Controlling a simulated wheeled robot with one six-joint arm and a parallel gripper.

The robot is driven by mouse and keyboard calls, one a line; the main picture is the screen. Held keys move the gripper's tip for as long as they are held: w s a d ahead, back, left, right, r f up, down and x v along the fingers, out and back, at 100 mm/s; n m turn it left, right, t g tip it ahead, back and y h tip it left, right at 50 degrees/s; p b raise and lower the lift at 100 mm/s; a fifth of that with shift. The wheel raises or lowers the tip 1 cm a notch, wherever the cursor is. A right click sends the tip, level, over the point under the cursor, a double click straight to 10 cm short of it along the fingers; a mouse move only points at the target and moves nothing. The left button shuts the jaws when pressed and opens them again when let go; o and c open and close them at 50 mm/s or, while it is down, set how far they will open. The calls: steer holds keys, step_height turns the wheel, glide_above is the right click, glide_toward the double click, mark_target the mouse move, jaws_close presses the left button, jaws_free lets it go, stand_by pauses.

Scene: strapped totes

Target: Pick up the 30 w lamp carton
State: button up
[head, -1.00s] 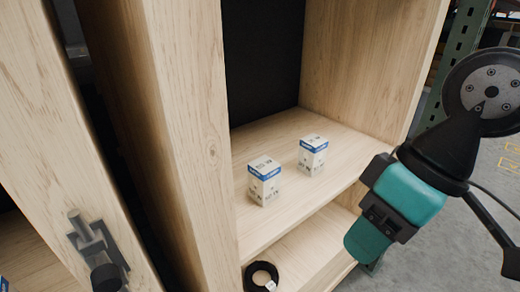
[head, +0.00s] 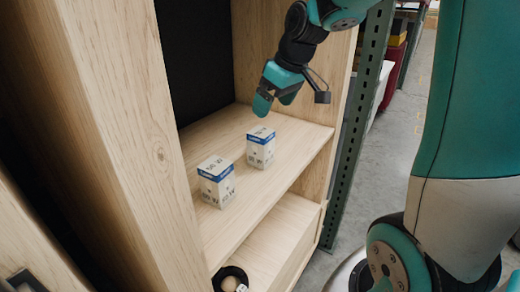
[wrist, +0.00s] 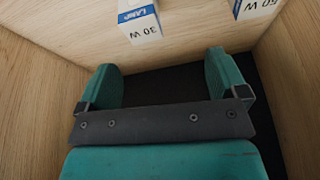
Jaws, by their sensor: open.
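The 30 W lamp carton (head: 261,147) is a small white box with a blue band, upright on the upper wooden shelf, the right-hand one of two in the head view. In the wrist view its 30 W label (wrist: 140,27) shows at the top, left of centre, partly cut off. A similar carton (head: 216,182) stands to its left and nearer; part of it shows at the top right of the wrist view (wrist: 257,8). My gripper (head: 275,101) has teal fingers, apart and empty, above and slightly behind the 30 W carton, touching neither carton.
The wooden shelf (head: 278,182) has side walls left and right and a dark back panel (head: 192,58). A black ring (head: 229,279) lies on the lower shelf. A green metal post (head: 352,135) stands at the right.

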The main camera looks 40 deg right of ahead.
mark_target(262, 132)
steer(key=shift+n, duration=0.5)
steer(key=w+f, duration=0.1)
steer(key=f, duration=0.1)
steer(key=w+d+f, duration=0.1)
steer(key=w+f, duration=0.1)
steer(key=f, duration=0.1)
steer(key=w+f, duration=0.2)
steer(key=f, duration=0.1)
steer(key=shift+d+p, duration=0.15)
steer(key=shift+p, duration=0.15)
steer(key=shift+w+d+p+x, duration=0.1)
steer(key=shift+p+x, duration=0.1)
steer(key=shift+x, duration=0.75)
steer(key=shift+w+d+p+x, duration=0.1)
steer(key=shift+d+p+x, duration=0.05)
steer(key=shift+x, duration=0.8)
steer(key=shift+d+p+x, duration=0.1)
steer(key=shift+p+x, duration=0.1)
steer(key=shift+x, duration=0.8)
steer(key=shift+a, duration=0.15)
steer(key=c, duration=1)
